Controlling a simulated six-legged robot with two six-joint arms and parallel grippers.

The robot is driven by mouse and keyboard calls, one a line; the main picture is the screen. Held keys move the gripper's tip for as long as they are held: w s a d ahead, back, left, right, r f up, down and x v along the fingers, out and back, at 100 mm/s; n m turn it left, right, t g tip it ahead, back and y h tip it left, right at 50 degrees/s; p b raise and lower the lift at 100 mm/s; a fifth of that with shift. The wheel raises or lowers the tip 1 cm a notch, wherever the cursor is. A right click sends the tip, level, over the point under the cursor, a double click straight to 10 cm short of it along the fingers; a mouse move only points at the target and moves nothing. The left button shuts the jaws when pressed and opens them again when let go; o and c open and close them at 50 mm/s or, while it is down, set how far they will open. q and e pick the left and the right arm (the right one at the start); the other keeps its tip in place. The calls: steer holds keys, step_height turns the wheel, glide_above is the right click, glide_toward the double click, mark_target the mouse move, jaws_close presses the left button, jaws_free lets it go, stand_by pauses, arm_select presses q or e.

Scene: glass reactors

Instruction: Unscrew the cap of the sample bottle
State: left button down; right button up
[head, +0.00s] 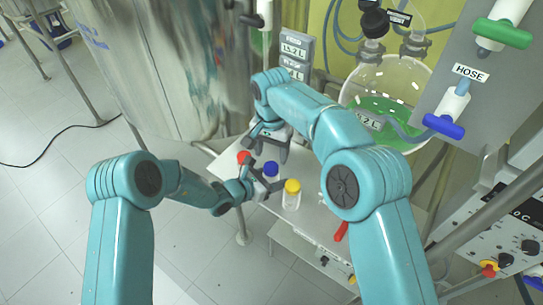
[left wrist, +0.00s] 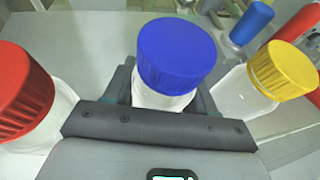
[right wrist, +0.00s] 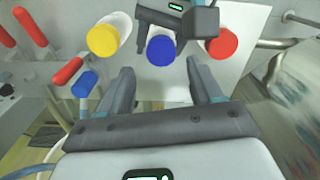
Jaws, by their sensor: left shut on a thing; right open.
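Three glass bottles stand in a row on a small table: one with a red cap (head: 243,156), one with a blue cap (head: 270,168) and one with a yellow cap (head: 292,186). Nothing visible marks which is the sample bottle. My left gripper (head: 262,185) is shut on the blue-capped bottle (left wrist: 165,100), its fingers around the body below the cap; the blue cap (left wrist: 178,52) is on. My right gripper (head: 270,145) is open and empty above the table; in the right wrist view its fingers (right wrist: 164,82) point toward the blue cap (right wrist: 161,50), apart from it.
The red cap (left wrist: 20,92) and yellow cap (left wrist: 284,70) flank the held bottle closely. A grey panel with red and blue handles (right wrist: 70,72) stands beside the table. A large steel vessel (head: 165,60) and a glass vessel with green liquid (head: 375,130) stand behind.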

mark_target(271, 167)
step_height(271, 167, up, 2)
steer(key=shift+a+r+m, duration=0.1)
steer(key=shift+m, duration=0.9)
step_height(271, 167, down, 8)
steer(key=shift+r, duration=0.15)
steer(key=c, duration=1.1)
steer(key=shift+o, duration=0.2)
steer(key=n, duration=0.3)
steer(key=o, duration=1.2)
steer(key=shift+c, duration=0.2)
